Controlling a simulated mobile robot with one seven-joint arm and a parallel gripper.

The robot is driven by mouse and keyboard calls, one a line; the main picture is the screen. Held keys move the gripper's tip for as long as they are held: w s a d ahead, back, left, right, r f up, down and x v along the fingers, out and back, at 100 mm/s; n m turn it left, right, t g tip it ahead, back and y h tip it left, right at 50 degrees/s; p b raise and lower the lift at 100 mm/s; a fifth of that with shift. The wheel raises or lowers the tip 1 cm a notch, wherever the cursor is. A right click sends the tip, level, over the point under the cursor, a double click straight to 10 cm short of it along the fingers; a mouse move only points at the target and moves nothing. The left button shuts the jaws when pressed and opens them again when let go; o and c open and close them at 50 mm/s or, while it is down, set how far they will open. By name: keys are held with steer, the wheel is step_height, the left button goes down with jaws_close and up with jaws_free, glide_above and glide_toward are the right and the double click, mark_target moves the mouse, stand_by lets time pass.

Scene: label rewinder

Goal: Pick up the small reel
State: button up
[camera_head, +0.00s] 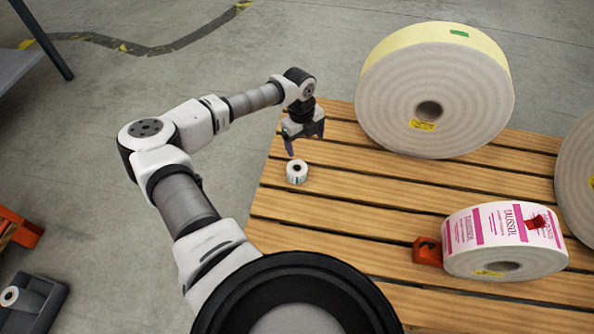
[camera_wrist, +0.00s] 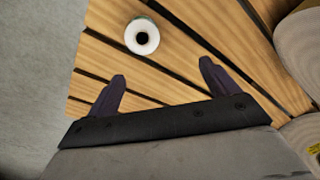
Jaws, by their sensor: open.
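The small reel (camera_head: 297,172) is a short white roll with a dark core hole. It stands on the wooden slatted pallet (camera_head: 345,205), near the pallet's left edge. In the wrist view the small reel (camera_wrist: 142,37) lies beyond the fingertips, towards the top and left of centre. My gripper (camera_head: 305,145) is above the pallet, just behind and above the reel in the head view. Its two dark fingers are apart and empty, and they also show in the wrist view (camera_wrist: 163,68). The gripper does not touch the reel.
A large pale roll (camera_head: 390,95) stands at the pallet's back. A pink-and-white label roll (camera_head: 470,232) lies at the right beside an orange block (camera_head: 427,251). Another large roll (camera_head: 578,180) is at the right edge. The slats around the small reel are clear.

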steer(key=a+f+y, duration=0.1)
steer(key=a+f, duration=0.1)
steer(key=a, duration=0.1)
steer(key=b, duration=0.3)
glide_above(297, 170)
steer(key=s, duration=0.1)
steer(key=f, duration=0.7)
steer(key=shift+s+a+f, duration=0.15)
steer(key=shift+a+f, duration=0.15)
steer(key=shift+a, duration=0.1)
steer(key=f+b, duration=0.1)
steer(key=f, duration=0.1)
steer(key=f+b, duration=0.1)
steer(key=f, duration=0.1)
steer(key=f+b, duration=0.1)
steer(key=f, duration=0.1)
steer(key=shift+d, duration=0.4)
steer(key=c, duration=1.2)
steer(key=shift+o, duration=0.2)
steer(key=shift+r, duration=0.1)
